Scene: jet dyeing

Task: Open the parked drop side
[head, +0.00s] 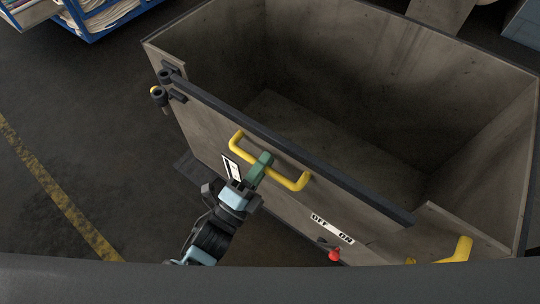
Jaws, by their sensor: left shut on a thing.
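The drop side (215,118) is the near panel of a grey open-topped bin (360,45), with a dark top rail. It stands at an angle, its right end apart from the bin's near right corner. A yellow handle (292,184) is fixed to its outer face. My left gripper (262,165) is shut on the handle near its middle. My right gripper is not in view. Dark hinge or latch fittings (166,78) show at the panel's left end.
Another yellow handle (460,250) is at the bottom right. Blue racks with cloth (105,15) stand at the upper left. The floor (85,120) at left is clear, with a yellow line.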

